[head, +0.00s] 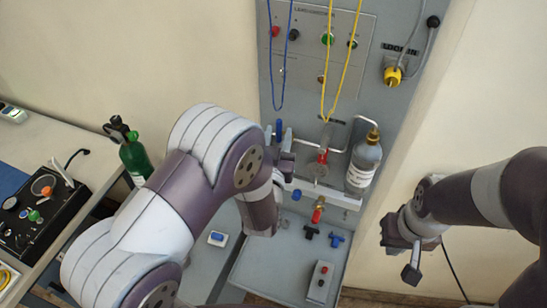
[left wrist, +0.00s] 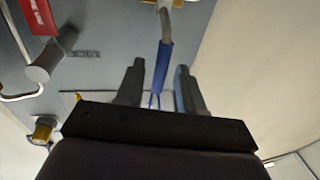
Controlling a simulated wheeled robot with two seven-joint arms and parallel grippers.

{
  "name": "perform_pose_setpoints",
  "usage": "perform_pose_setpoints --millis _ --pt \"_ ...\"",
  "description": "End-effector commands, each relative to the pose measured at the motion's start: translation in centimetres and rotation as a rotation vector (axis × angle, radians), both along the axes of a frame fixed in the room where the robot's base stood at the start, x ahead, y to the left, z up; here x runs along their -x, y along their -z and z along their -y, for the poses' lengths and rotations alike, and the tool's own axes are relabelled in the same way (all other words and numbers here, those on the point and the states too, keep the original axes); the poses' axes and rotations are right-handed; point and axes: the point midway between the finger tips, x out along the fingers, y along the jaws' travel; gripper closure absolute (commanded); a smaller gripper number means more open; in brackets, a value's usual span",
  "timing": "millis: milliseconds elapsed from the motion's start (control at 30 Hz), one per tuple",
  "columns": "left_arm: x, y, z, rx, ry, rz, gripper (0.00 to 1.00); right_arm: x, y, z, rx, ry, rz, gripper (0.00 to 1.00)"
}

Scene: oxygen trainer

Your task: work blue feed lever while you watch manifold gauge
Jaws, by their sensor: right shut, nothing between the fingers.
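The blue feed lever (head: 279,129) stands upright on the grey wall panel, left of a red lever (head: 322,157). In the left wrist view its blue sleeve (left wrist: 164,67) shows between the two fingers of my left gripper (left wrist: 158,85), with gaps on both sides. That gripper is open. In the head view my left gripper (head: 287,158) is at the panel just below the lever, partly hidden by its own arm. My right gripper (head: 405,258) is shut and empty, apart from the panel at the right. I cannot make out a manifold gauge face or its reading.
A labelled grey bottle (head: 364,162) hangs right of the red lever. Blue and yellow cords (head: 345,75) hang over the panel. A green cylinder (head: 135,160) and a black gauge box (head: 40,215) are at the left bench. A small switch box (head: 320,282) lies below the panel.

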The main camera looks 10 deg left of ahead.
Motion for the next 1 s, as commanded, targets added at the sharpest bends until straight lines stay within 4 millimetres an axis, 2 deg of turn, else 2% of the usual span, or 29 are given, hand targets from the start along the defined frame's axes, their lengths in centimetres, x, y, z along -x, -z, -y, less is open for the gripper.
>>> perform_pose_setpoints --millis 33,200,400,567,1000 --pt "1.2 0.6 0.1 0.001 0.003 0.001 0.63 0.0 1.0 0.0 0.0 0.0 0.0 1.0" --pt "5.7 1.0 0.1 0.001 0.005 0.001 0.63 0.0 2.7 0.0 0.0 0.0 0.0 1.0" --pt "9.6 0.9 0.2 0.0 0.005 0.002 0.63 0.0 3.6 0.0 0.0 0.0 0.0 1.0" --pt "10.5 0.8 0.1 0.0 0.0 0.002 0.63 0.0 3.7 0.0 0.0 0.0 0.0 1.0" --pt "10.5 0.7 0.1 0.0 0.0 0.002 0.63 0.0 3.7 0.0 0.0 0.0 0.0 1.0"
